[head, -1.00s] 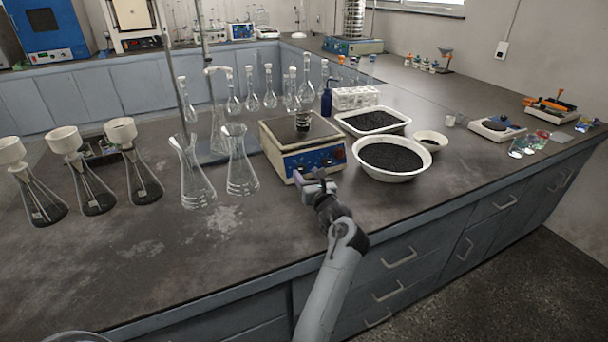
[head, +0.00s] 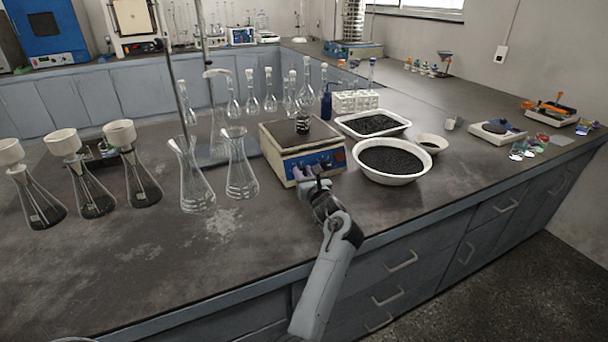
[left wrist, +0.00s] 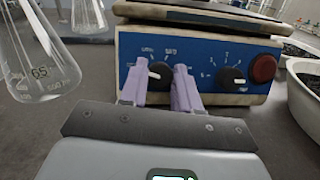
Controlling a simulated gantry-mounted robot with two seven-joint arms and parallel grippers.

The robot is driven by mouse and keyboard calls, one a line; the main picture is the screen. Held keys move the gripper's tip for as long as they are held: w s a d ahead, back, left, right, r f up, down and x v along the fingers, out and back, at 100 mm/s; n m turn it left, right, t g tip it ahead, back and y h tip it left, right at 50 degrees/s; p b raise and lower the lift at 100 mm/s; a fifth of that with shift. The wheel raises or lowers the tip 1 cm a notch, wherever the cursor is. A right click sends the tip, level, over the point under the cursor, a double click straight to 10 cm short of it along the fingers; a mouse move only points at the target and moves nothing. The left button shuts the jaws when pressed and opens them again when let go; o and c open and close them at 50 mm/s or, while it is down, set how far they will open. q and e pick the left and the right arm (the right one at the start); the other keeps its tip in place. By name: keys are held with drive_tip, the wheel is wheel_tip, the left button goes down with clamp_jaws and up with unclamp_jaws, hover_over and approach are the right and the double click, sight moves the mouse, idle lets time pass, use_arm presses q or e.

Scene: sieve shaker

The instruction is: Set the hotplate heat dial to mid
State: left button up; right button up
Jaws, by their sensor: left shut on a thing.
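The hotplate (head: 277,159) is a cream box with a blue front panel, standing on the dark bench. The left wrist view shows two black dials on the panel. The left dial (left wrist: 159,73) has small white printed marks, and the right dial (left wrist: 232,77) has marks around it with its pointer low and to the right. A red round button (left wrist: 264,68) sits at the far right. My left gripper (left wrist: 160,88), with lilac fingers, is shut on the left dial, one finger each side. In the head view my left gripper (head: 311,184) is at the hotplate front. My right gripper is not in view.
A white bowl of black granules (head: 391,178) stands just right. The front bench is clear.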

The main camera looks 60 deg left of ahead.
use_arm(q)
drive_tip(key=m+p, duration=0.1)
drive_tip(key=m, duration=0.1)
drive_tip(key=m+t+p, duration=0.1)
drive_tip(key=shift+r+m+h+p, duration=0.2)
drive_tip(key=shift+m+h+p, duration=0.2)
drive_tip(key=m+h+p, duration=0.1)
drive_tip(key=m+p, duration=0.4)
drive_tip(key=p, duration=0.1)
drive_tip(key=m+t+h+p, duration=0.1)
drive_tip(key=m+h+p, duration=0.1)
drive_tip(key=m+p, duration=0.3)
drive_tip(key=m+t+h+p, duration=0.1)
drive_tip(key=m+h+p, duration=0.1)
drive_tip(key=m+p, duration=0.3)
drive_tip(key=shift+s+a+r+m+p, duration=0.15)
drive_tip(key=shift+r+m+p, duration=0.2)
drive_tip(key=shift+p, duration=0.6)
drive_tip(key=shift+f+m+h+p, duration=0.3)
drive_tip(key=shift+m+h+p, duration=0.3)
drive_tip(key=shift+m+p, duration=0.75)
drive_tip(key=o, duration=1)
drive_tip(key=shift+o, duration=0.2)
